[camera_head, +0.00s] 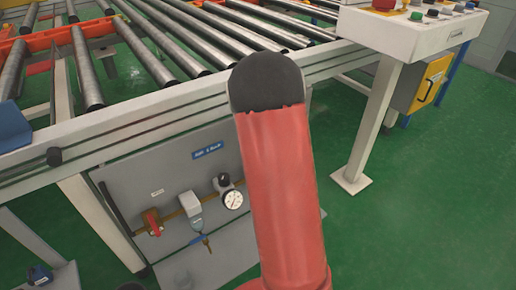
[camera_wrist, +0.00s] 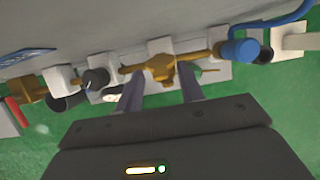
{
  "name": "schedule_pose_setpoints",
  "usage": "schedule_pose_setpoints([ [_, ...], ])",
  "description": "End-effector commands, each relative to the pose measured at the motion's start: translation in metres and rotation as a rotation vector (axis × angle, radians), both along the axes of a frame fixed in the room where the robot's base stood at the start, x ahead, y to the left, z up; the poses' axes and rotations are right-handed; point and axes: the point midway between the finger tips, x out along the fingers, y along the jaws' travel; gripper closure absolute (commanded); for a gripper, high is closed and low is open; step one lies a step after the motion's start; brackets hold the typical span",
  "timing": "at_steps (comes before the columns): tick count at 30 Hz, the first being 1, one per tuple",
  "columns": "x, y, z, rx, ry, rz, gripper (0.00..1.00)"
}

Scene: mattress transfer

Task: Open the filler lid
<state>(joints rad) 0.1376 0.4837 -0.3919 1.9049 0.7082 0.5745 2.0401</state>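In the wrist view my gripper (camera_wrist: 160,84) is open, with its two dark fingers apart and nothing seen held between them. The fingers point at a brass fitting (camera_wrist: 163,68) in the pipe line, one finger toward each side of it. I cannot tell whether they touch it. No part is clearly marked as the filler lid; this brass fitting or the blue round cap (camera_wrist: 240,52) to its right could be it. In the head view my red arm hides the gripper and the right part of the pipe line.
A grey panel (camera_head: 125,185) under the roller conveyor (camera_head: 185,55) carries a red-handled valve (camera_head: 152,222), a white filter unit (camera_head: 190,205) and a gauge (camera_head: 232,200). A control console (camera_head: 415,35) stands on a white leg (camera_head: 372,130) at right. The green floor (camera_head: 430,200) there is clear.

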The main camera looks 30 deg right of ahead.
Motion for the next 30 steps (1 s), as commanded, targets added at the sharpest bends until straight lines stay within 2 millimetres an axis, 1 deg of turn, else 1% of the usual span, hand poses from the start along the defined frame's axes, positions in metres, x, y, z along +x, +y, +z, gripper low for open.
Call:
schedule_pose_setpoints([
  [5, -0.001, 0.0, 0.004, 0.0, -0.001, 0.0, 0.62],
  [8, -0.005, 0.0, 0.016, -0.001, -0.002, 0.002, 0.62],
  [15, -0.019, -0.001, 0.055, -0.001, -0.003, 0.002, 0.62],
  [18, -0.024, -0.001, 0.065, 0.0, -0.003, 0.002, 0.62],
  [22, -0.027, -0.002, 0.072, -0.001, -0.001, 0.0, 0.62],
  [29, -0.028, -0.002, 0.073, 0.0, 0.0, 0.0, 0.62],
  [30, -0.028, -0.002, 0.073, 0.0, 0.0, 0.0, 0.64],
])
